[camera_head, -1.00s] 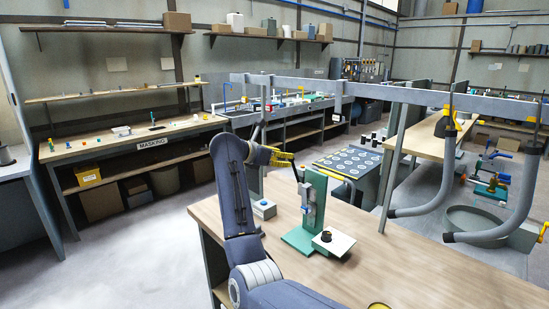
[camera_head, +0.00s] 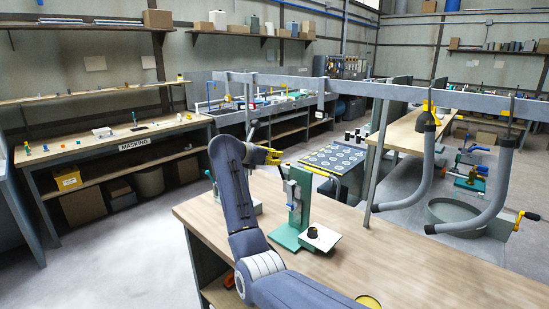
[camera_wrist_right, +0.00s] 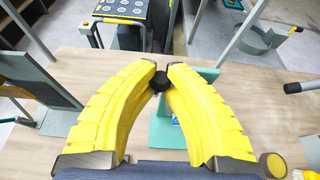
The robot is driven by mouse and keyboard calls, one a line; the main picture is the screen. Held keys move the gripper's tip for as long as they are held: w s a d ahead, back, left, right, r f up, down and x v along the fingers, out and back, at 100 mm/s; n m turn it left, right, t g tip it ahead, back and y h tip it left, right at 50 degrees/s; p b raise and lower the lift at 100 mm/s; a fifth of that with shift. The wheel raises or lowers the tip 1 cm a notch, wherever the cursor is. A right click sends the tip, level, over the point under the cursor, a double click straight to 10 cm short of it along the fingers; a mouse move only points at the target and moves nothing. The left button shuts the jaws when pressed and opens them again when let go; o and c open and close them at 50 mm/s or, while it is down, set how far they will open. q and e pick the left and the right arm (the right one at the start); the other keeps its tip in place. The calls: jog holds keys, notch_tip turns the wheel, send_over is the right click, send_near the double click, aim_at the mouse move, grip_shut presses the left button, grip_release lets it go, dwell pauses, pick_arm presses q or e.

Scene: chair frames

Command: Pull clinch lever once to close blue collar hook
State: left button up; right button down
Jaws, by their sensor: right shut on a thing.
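The green clinch press (camera_head: 289,236) stands upright on the wooden bench, with a blue-grey slide (camera_head: 293,192) on its column. A white plate (camera_head: 325,238) with a dark round piece (camera_head: 313,232) sits at its foot. My right gripper (camera_head: 272,156) is beside the press top. In the right wrist view its yellow fingers (camera_wrist_right: 161,75) are shut on the black lever knob (camera_wrist_right: 159,84); the press's green base (camera_wrist_right: 165,130) shows below and behind. The lever's shaft is mostly hidden. I cannot clearly make out a blue collar hook. My left gripper is not in view.
A grey upright post (camera_head: 376,165) and rail stand behind the bench. A yellow round item (camera_head: 369,301) is at the front. The bench's right side (camera_head: 430,260) is clear.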

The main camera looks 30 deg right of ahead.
jog(key=shift+a+f, duration=0.1)
jog(key=shift+a, duration=0.05)
jog(key=shift+s+a+f, duration=0.2)
jog(key=shift+a+f, duration=0.35)
jog(key=shift+a, duration=0.2)
jog(key=shift+s+a+f, duration=0.2)
jog(key=shift+a+f, duration=0.4)
jog(key=shift+a, duration=0.2)
jog(key=shift+s+a+f, duration=0.2)
jog(key=shift+a+f, duration=0.35)
jog(key=shift+a, duration=0.2)
jog(key=shift+s+a+f, duration=0.25)
jog(key=shift+a+f, duration=0.65)
jog(key=shift+f, duration=0.25)
jog(key=w+d+r, duration=0.1)
jog(key=d+r, duration=0.3)
jog(key=shift+r, duration=0.25)
jog(key=shift+d, duration=0.1)
